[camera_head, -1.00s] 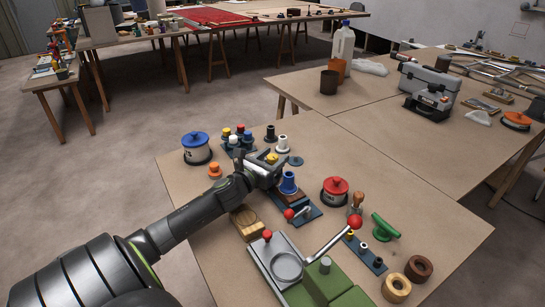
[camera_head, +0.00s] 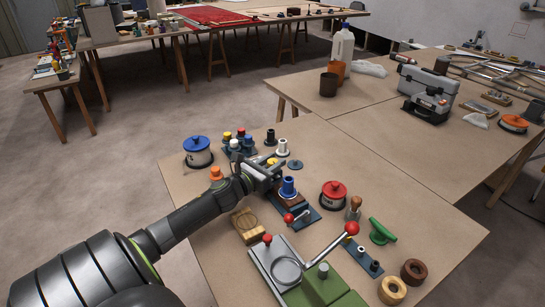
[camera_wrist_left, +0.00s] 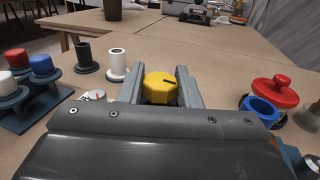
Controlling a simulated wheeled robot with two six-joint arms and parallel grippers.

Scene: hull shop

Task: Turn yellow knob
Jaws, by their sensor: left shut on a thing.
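The yellow knob (camera_wrist_left: 160,86) shows in the left wrist view as a faceted cap with a dark mark on its top. It sits between the two fingers of my left gripper (camera_wrist_left: 160,90), which is shut on its sides. In the head view the left gripper (camera_head: 271,169) reaches in from the left over the middle of the near table. Only a little of the yellow knob (camera_head: 271,161) shows there, behind the gripper. A pale dial with a red mark (camera_wrist_left: 95,96) lies just left of the fingers in the wrist view. My right gripper is not in view.
A blue-knobbed pot (camera_head: 198,153), a rack of coloured pegs (camera_head: 238,147), a white spool (camera_head: 283,147) and a blue spool (camera_head: 288,188) stand close around the gripper. A red-knobbed pot (camera_head: 333,195) and red-balled lever (camera_head: 351,229) are to the right.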

